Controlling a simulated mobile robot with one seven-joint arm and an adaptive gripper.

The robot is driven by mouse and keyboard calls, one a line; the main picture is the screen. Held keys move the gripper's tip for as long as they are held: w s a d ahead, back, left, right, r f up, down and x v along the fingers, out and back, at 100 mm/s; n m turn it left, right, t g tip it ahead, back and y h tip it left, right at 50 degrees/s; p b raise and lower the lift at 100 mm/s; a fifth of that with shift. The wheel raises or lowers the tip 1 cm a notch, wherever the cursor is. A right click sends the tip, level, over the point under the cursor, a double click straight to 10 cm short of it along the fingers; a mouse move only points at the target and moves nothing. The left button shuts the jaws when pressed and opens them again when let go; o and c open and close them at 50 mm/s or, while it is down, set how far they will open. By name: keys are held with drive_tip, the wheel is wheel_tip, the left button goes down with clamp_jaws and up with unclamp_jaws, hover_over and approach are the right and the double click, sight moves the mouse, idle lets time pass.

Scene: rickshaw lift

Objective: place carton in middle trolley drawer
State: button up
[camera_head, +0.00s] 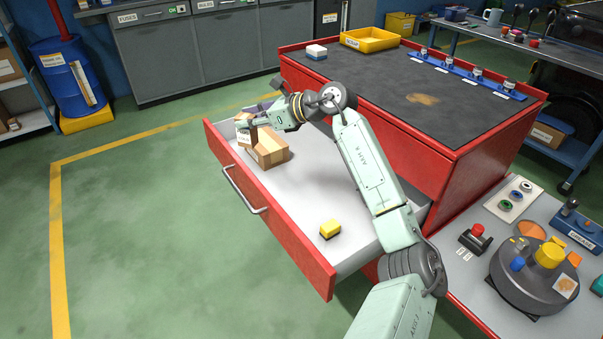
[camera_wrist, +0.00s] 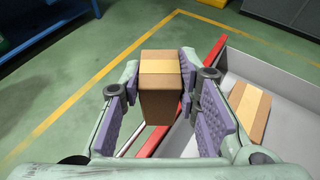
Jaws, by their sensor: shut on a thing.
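My gripper (camera_head: 252,121) is shut on a small brown carton (camera_head: 243,131) with a paler tape strip. In the wrist view the held carton (camera_wrist: 160,92) sits between the two purple finger pads. It is near the far-left end of the open drawer, around its red front edge; I cannot tell if it touches it. The red trolley (camera_head: 460,170) has this grey-lined drawer (camera_head: 305,195) pulled out. A second carton (camera_head: 270,148) lies inside the drawer beside my gripper; it also shows at right in the wrist view (camera_wrist: 248,108). Which drawer level this is cannot be told.
A yellow block (camera_head: 330,229) lies in the drawer's near part. The drawer floor between it and the second carton is clear. A yellow tray (camera_head: 370,40) stands on the trolley top. Open green floor (camera_head: 150,240) lies left of the drawer.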

drive_tip(key=w+d+f+m+t+h+p, duration=0.2)
drive_tip(key=d+f+m+t, duration=0.1)
drive_tip(key=d+f, duration=0.4)
drive_tip(key=w+d+f+m+t+h+p, duration=0.1)
drive_tip(key=w+d+f+m+t+h, duration=0.3)
drive_tip(key=d, duration=0.4)
drive_tip(key=shift+y, duration=0.6)
drive_tip(key=shift+s+d+f+p, duration=0.2)
drive_tip(key=shift+f+p, duration=0.15)
drive_tip(key=shift+f, duration=1.55)
drive_tip(key=shift+s+d+f+p, duration=0.15)
drive_tip(key=shift+f+p, duration=0.25)
drive_tip(key=shift+f, duration=1.45)
drive_tip(key=shift+s+d+f+p, duration=0.1)
drive_tip(key=shift+s+f+p, duration=0.2)
drive_tip(key=shift+f, duration=1.6)
drive_tip(key=shift+w+f+g, duration=0.1)
drive_tip(key=shift+g, duration=0.2)
drive_tip(key=shift+f, duration=0.15)
drive_tip(key=o, duration=1.2)
drive_tip(key=shift+c, duration=0.2)
